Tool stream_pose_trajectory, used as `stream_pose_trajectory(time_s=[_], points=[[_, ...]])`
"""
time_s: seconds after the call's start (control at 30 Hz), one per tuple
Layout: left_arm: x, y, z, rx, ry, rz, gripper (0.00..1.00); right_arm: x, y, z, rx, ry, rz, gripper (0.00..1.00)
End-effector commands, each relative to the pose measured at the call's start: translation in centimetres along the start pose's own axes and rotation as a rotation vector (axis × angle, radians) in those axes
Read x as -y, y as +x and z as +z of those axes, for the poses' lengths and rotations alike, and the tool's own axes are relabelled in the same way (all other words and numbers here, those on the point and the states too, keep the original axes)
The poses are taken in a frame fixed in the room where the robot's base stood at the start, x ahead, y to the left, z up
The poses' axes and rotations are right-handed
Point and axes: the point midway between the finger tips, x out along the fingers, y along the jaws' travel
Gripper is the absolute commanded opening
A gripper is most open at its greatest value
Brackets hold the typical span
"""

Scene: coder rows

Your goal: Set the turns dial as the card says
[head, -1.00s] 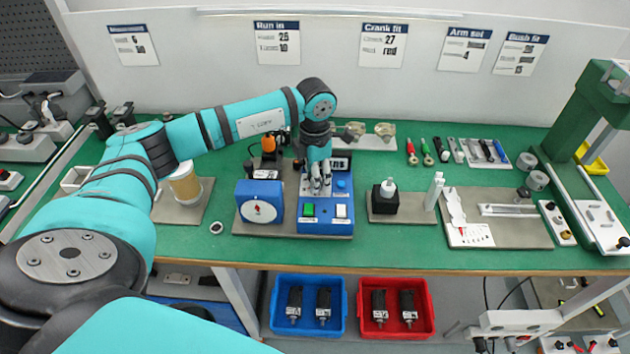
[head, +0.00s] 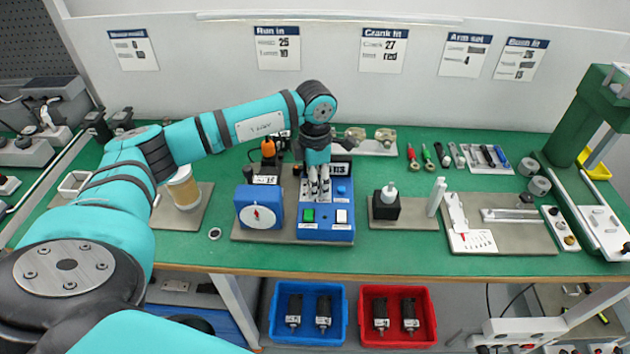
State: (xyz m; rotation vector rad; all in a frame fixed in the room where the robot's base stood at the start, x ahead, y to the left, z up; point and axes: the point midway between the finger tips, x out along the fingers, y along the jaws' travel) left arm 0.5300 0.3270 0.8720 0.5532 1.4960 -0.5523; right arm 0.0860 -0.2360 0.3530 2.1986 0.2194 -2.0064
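The "Run in" card (head: 278,46) hangs on the back wall; its upper number looks like 25, and the smaller line below is hard to read. A blue box with a round white dial face (head: 259,215) and a small red pointer stands on a grey board. Beside it is a blue control unit (head: 326,231) with a green button, a white button and a blue knob (head: 342,188). My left gripper (head: 319,197) points down over the control unit's upper left part. Its fingers hide what is beneath them, and I cannot tell whether they hold anything. My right gripper is not in view.
An orange-topped item (head: 268,150) is behind the dial box. Blue (head: 308,337) and red (head: 398,339) bins with dark parts sit below the bench. The bench's front strip is mostly clear.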

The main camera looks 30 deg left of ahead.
Motion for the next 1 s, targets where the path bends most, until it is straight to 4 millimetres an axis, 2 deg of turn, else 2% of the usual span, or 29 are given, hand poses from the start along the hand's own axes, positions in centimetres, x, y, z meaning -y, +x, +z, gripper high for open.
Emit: stream_pose_trajectory(time_s=[0.03,0.1,0.13,0.67,0.87,1.0], points=[[0.0,0.0,0.0,0.000,0.000,0.000,0.48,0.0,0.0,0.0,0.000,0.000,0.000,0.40],[0.0,0.0,0.0,-0.001,0.000,-0.001,0.57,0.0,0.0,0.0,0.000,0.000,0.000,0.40],[0.0,0.1,0.0,-0.001,0.000,-0.001,0.58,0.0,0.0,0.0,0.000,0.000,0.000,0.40],[0.0,0.0,-0.1,-0.003,-0.029,-0.001,0.58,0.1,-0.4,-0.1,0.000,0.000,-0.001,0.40],[0.1,-0.3,-0.1,-0.004,-0.221,-0.002,0.58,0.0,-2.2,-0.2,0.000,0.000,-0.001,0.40],[0.2,-0.5,-0.1,-0.005,-0.431,-0.003,0.58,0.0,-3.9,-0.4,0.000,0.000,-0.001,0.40]])
